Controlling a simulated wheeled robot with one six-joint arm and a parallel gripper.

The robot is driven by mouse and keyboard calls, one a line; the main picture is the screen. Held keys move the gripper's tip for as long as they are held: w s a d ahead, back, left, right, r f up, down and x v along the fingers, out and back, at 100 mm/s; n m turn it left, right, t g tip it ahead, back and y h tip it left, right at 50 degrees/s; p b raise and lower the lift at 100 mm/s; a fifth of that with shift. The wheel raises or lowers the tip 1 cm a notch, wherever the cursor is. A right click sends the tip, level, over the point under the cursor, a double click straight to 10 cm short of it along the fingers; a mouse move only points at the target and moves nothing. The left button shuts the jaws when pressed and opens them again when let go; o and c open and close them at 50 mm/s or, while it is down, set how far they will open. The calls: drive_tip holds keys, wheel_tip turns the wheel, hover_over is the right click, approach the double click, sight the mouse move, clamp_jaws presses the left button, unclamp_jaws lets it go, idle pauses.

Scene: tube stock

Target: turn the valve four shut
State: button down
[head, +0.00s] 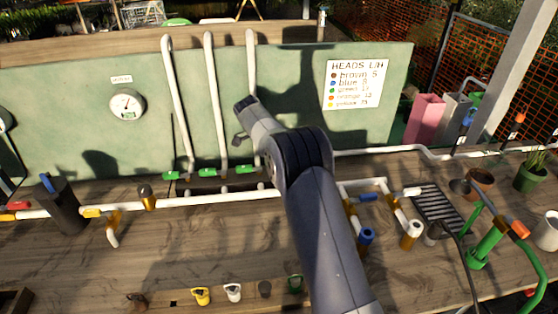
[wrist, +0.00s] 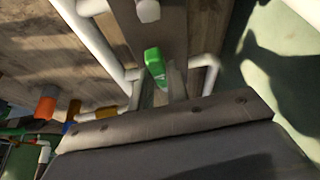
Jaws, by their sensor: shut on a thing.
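My gripper (wrist: 160,82) shows in the wrist view, its two fingers closed around a green valve handle (wrist: 154,62). In the head view my arm hides the gripper and this handle. Three other green valve handles, the left one (head: 171,175), the middle one (head: 207,172) and the right one (head: 243,168), sit at the feet of white upright pipes along the green panel. All three lie roughly along the horizontal pipe. I can read no valve numbers, so I cannot tell from a label which is valve four.
A long white pipe (head: 215,200) crosses the wooden bench in front of the valves. A gauge (head: 126,104) and a sign (head: 353,84) are on the panel (head: 60,95). Blue-handled fittings (head: 366,236) and a green stand (head: 485,248) are at right.

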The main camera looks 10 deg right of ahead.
drive_tip(key=shift+w+m, duration=0.25)
drive_tip(key=shift+m, duration=0.25)
drive_tip(key=shift+p, duration=0.3)
drive_tip(key=c, duration=1.4)
unclamp_jaws()
drive_tip(key=shift+o, duration=0.2)
drive_tip(key=shift+r, duration=0.1)
drive_tip(key=v, duration=1)
drive_tip(key=shift+w+r, duration=0.2)
drive_tip(key=shift+r, duration=0.1)
drive_tip(key=shift+f, duration=0.15)
drive_tip(key=x, duration=1)
drive_tip(key=shift+s+f, duration=0.2)
drive_tip(key=shift+f, duration=0.1)
